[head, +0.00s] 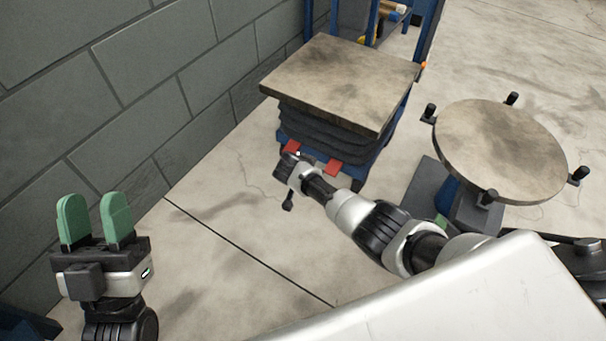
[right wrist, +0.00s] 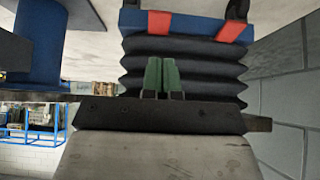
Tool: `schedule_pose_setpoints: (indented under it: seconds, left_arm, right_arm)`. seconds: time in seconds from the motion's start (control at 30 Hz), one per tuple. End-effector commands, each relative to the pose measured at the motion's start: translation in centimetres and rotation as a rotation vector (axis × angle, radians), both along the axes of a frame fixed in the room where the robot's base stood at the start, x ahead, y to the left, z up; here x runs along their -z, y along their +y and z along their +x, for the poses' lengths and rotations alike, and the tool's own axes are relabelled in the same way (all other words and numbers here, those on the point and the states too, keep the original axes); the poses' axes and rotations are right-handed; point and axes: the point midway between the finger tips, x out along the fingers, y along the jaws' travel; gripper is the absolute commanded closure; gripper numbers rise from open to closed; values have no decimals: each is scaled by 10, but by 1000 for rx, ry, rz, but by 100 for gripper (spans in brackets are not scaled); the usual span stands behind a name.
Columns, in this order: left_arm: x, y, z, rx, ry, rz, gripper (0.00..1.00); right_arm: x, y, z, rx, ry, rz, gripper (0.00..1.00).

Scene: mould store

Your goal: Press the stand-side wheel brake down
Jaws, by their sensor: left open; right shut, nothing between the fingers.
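A wheeled lift table with a wooden top (head: 340,80), dark bellows and a blue base has two red wheel brakes at its near end. The stand-side brake (head: 333,169) is the right one, towards the round stand (head: 500,150); it shows at upper left in the upside-down right wrist view (right wrist: 158,23). The wall-side brake (head: 293,147) is partly hidden by my right gripper (head: 287,163). The right gripper's green fingers (right wrist: 162,76) are shut and empty, apart from both brakes in the wrist view. My left gripper (head: 96,222) is open and empty, far left.
A grey block wall (head: 150,90) runs along the left, close to the lift table. The round stand with black knobs stands close on the right. A blue rack (head: 370,20) is behind. The floor in front is clear.

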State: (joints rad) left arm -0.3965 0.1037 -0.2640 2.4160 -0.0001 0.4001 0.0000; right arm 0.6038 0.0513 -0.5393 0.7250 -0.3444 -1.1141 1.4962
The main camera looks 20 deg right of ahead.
Motion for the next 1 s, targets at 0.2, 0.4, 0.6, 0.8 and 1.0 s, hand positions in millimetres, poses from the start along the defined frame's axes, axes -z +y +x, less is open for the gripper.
schedule_pose_setpoints:
  seconds: [0.2, 0.4, 0.6, 0.8, 1.0]
  left_arm:
    - [10, -1, 12, -7, 119, 36, 57]
    - [12, -1, 13, -8, 139, 42, 57]
    - [12, -1, 13, -8, 137, 42, 57]
    - [12, -1, 13, -8, 136, 41, 57]
    - [12, -1, 13, -7, 136, 41, 57]
  right_arm:
    - [-7, -2, 1, -1, -1, 0, 100]
    - [-7, -3, 1, -1, -1, 0, 100]
    - [-7, -2, 1, -1, -1, 0, 100]
    - [-7, -2, 1, -1, -1, 1, 100]
    - [-4, 27, -2, -145, -45, 74, 100]
